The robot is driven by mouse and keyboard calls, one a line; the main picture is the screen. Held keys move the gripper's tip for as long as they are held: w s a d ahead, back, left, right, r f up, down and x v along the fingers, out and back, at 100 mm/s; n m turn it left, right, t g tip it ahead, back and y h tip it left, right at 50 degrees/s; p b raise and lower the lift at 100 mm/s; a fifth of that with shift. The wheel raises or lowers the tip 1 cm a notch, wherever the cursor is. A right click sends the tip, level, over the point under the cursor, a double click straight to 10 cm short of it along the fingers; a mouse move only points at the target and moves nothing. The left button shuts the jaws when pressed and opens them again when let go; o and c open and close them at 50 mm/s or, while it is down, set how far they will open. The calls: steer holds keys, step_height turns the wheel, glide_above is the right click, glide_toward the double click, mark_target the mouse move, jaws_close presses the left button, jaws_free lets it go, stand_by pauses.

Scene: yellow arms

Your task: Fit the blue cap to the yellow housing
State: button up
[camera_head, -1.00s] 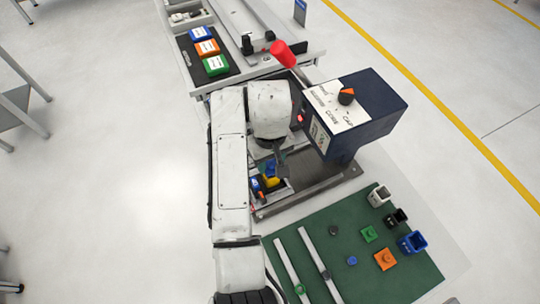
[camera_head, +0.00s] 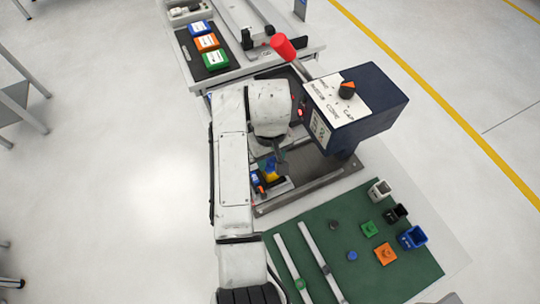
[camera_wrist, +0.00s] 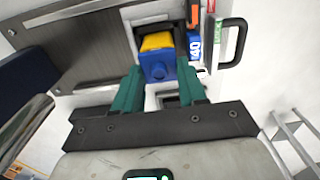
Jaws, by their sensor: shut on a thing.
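In the head view the yellow housing (camera_head: 271,176) and a bit of blue show beside my arm, which hides much of the fixture.
The dark blue press head (camera_head: 365,105) with a red-handled lever (camera_head: 283,47) stands close right of my arm. The green mat (camera_head: 330,215) holds several housings, caps and two rails. A black tray (camera_head: 197,68) holds labelled blocks. A black handle (camera_wrist: 236,45) is near the fixture.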

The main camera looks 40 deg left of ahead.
mark_target(270, 159)
steer(key=shift+f, duration=0.1)
steer(key=o, duration=1.1)
step_height(270, 159, up, 9)
steer(key=shift+r, duration=0.15)
steer(key=shift+r+p, duration=0.35)
steer(key=shift+r, duration=0.4)
